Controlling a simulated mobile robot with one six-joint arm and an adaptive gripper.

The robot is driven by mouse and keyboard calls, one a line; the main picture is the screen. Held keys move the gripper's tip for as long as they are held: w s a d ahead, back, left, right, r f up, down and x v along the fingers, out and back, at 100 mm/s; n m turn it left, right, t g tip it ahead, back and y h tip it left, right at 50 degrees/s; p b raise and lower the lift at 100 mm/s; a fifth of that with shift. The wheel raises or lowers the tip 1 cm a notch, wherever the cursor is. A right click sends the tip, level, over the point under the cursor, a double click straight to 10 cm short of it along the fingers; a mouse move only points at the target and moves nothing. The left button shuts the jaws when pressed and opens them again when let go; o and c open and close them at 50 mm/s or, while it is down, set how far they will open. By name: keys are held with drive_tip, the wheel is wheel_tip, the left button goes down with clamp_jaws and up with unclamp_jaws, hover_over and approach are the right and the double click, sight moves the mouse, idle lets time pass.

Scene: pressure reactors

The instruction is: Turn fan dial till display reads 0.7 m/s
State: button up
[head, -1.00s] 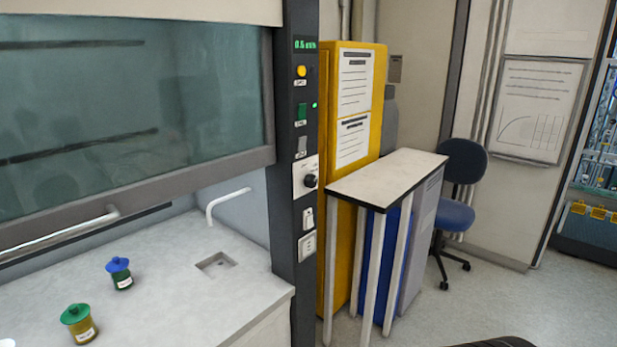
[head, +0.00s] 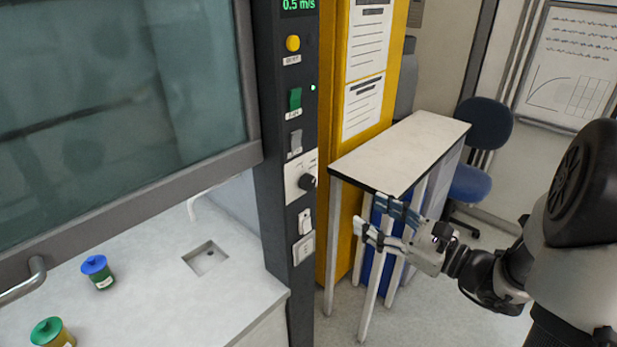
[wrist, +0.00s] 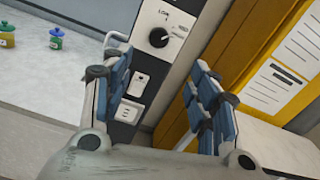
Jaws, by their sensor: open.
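The fan dial (head: 308,182) is a black round knob on a white plate on the fume hood's dark control post. The green display (head: 298,5) at the top of the post reads 0.5 m/s. My gripper (head: 372,220) is open and empty, to the right of the dial and a little below it in the head view, apart from it. The two blue-padded fingers also show in the wrist view (wrist: 163,95).
Below the dial are a white switch (head: 305,221) and a socket (head: 303,249). A yellow cabinet (head: 345,180) and a narrow white-topped table (head: 405,150) stand right of the post. The hood bench (head: 190,305) holds a blue-lidded jar (head: 98,270) and a green-lidded jar (head: 52,335).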

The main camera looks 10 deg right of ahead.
sight(311, 183)
drive_tip(key=b+x, duration=0.2)
drive_tip(key=x, duration=1.5)
drive_tip(key=shift+a, duration=0.1)
drive_tip(key=shift+c, duration=0.4)
drive_tip(key=c, duration=1)
